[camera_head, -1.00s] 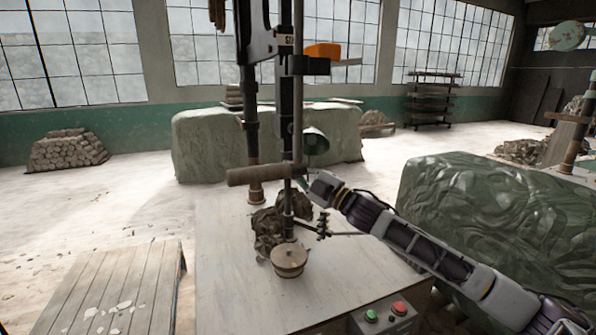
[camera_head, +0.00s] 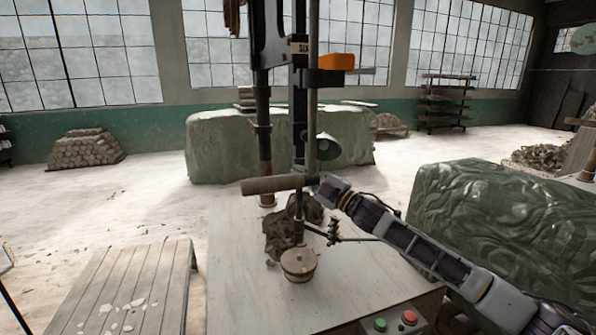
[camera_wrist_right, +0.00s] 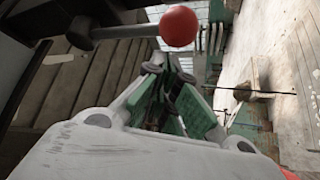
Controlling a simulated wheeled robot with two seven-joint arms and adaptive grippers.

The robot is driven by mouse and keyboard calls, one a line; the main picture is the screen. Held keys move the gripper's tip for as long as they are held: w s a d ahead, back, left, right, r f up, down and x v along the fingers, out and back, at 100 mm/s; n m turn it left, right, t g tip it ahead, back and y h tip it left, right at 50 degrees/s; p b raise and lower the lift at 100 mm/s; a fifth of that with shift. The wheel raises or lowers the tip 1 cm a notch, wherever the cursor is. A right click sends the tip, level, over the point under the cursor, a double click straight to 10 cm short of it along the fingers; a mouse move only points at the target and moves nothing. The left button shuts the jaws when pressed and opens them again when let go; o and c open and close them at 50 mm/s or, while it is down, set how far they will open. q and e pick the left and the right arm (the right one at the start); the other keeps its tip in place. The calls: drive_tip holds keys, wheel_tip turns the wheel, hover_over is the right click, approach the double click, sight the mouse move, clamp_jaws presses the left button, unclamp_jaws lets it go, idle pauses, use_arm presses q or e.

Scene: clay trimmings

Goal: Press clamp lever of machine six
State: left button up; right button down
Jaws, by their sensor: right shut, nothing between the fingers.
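The machine (camera_head: 300,110) is a dark upright press with a column, standing on a pale bench. A small label on it is too small to read surely. A thick brown handle (camera_head: 270,185) sticks out to the left from it. My right gripper (camera_head: 318,183) is at the column near this handle, its fingertips partly hidden there. In the right wrist view a red ball knob (camera_wrist_right: 179,26) sits on the end of a grey rod. My right gripper (camera_wrist_right: 163,66) is shut and empty just below the knob, with no clear contact. I cannot tell whether this rod is the clamp lever. My left gripper is out of view.
A round wooden piece (camera_head: 298,264) and brown clay lumps (camera_head: 290,228) lie at the column's foot. A box with green and red buttons (camera_head: 395,322) is at the bench front.

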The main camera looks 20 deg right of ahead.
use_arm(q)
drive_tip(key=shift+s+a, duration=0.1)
use_arm(e)
drive_tip(key=shift+w+d+f, duration=0.1)
drive_tip(key=shift+d+f, duration=0.1)
drive_tip(key=shift+d, duration=0.05)
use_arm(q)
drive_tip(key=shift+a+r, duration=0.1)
use_arm(e)
drive_tip(key=shift+d, duration=0.1)
use_arm(q)
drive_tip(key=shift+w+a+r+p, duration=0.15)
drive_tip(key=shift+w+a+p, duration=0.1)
drive_tip(key=shift+p, duration=0.05)
